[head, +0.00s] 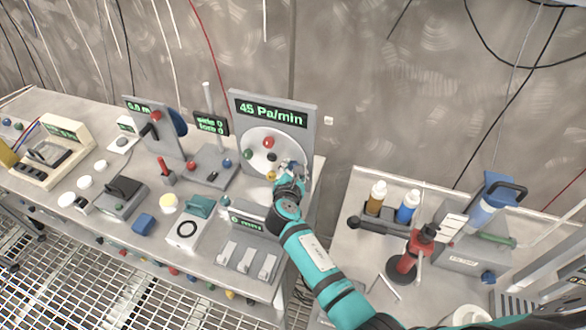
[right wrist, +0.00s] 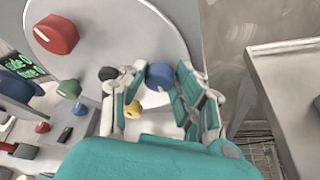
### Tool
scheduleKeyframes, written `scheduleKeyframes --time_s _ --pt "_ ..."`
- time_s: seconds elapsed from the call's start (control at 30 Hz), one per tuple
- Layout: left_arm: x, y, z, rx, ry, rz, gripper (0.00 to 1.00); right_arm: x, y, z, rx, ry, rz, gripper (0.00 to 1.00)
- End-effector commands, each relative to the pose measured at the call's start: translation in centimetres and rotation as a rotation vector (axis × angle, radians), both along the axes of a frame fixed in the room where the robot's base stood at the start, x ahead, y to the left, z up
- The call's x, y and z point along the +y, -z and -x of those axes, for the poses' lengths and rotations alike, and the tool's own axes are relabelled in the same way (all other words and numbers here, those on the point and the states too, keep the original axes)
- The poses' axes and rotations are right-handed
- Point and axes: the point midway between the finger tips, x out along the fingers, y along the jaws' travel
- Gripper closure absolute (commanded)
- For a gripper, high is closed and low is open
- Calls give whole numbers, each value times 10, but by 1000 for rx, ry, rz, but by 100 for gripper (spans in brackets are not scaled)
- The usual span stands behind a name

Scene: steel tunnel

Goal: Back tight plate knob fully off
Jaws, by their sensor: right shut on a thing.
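The upright grey plate (head: 312,135) at the back of the bench has a display reading "45 Pa/min" above a round white disc (head: 262,137). On the disc are a red knob (head: 268,142), a green knob (head: 247,154) and a dark knob (head: 271,157), with a yellow knob (head: 271,175) low down. My right gripper (head: 290,168) is at the plate's lower right. In the right wrist view its fingers (right wrist: 160,82) are shut on a blue knob (right wrist: 160,75), which has a white pointer mark. The fingers mostly hide this knob in the head view. My left gripper is not in view.
A grey box with a small display (head: 254,222) stands in front of the plate, under my right arm. A post stand with a display (head: 211,124) is to the left. A second table (head: 345,225) on the right, across a gap, holds bottles and a red-based tool (head: 403,264).

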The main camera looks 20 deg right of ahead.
Motion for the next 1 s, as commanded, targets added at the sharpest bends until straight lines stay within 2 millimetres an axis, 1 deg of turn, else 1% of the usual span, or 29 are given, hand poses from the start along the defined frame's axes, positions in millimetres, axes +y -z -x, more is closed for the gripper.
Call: scheduleKeyframes --time_s 0.17,0.37,0.7,1.0 --pt "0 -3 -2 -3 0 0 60 0 -1 0 9 0 13 100" --pt "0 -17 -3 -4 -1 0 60 0 -4 0 53 1 77 100" --pt "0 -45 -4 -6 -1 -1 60 2 -5 -1 190 0 281 100" --pt "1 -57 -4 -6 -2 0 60 3 -2 -2 295 0 437 100"
